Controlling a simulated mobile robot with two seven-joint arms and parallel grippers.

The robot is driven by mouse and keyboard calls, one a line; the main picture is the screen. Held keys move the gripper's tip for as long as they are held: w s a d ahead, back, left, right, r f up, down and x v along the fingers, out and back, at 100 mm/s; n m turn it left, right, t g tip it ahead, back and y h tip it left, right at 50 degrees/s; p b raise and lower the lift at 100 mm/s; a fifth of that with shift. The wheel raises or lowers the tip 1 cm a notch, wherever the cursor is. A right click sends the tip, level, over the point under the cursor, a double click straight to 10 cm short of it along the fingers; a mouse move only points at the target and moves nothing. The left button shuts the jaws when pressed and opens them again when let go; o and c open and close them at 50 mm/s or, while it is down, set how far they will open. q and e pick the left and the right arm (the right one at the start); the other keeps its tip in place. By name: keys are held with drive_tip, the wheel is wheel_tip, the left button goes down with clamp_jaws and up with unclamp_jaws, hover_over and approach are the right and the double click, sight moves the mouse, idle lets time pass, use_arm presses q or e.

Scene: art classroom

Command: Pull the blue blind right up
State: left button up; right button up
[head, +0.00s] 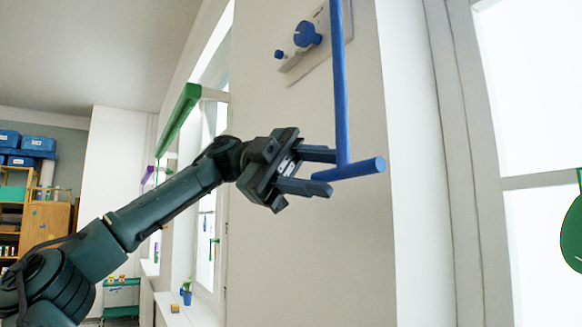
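A blue T-shaped pull (341,90) hangs down in front of the wall pillar in the head view. Its long rod runs up out of the top of the picture. Its short crossbar (365,167) is at the bottom, slightly tilted. The blue blind's cloth is not recognisable in view. My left gripper (332,172) comes in from the left with its fingers apart. The left end of the crossbar appears between the fingertips, with a gap visible; I cannot tell whether it touches either finger. My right gripper is not in view.
A white plate with a blue knob (307,34) is on the wall above. A green bar (180,116) juts out over a window at left. Another bright window (530,110) is at right. Shelves with blue boxes (38,144) stand far left.

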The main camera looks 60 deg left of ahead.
use_arm(q)
drive_tip(key=v, duration=1.2)
drive_tip(key=shift+s+a+r, duration=0.1)
